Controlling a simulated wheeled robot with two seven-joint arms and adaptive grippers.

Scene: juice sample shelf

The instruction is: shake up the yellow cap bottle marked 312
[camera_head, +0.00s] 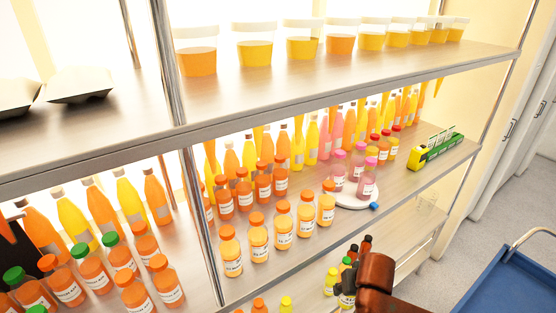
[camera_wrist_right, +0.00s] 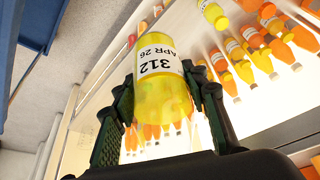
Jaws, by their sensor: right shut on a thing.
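The bottle marked 312 (camera_wrist_right: 160,95) fills the middle of the right wrist view. It holds yellow juice, and its white label reads "312 APR 26" upside down. My right gripper (camera_wrist_right: 158,85) is shut on it, one dark finger on each side. The bottle is tilted and its cap is not visible in this view. In the head view my brown right wrist is at the bottom, in front of the lower shelf; the gripper there is mostly hidden or cut off. A dark part at the left edge looks like my left arm; its fingers cannot be made out.
The middle shelf (camera_head: 400,190) holds several orange and yellow bottles, a white round device (camera_head: 350,201) with pink bottles, and a green-yellow rack (camera_head: 435,150). Tubs line the upper shelf (camera_head: 300,88). Green-capped bottles stand lower left. A blue cart (camera_head: 510,280) is at the right.

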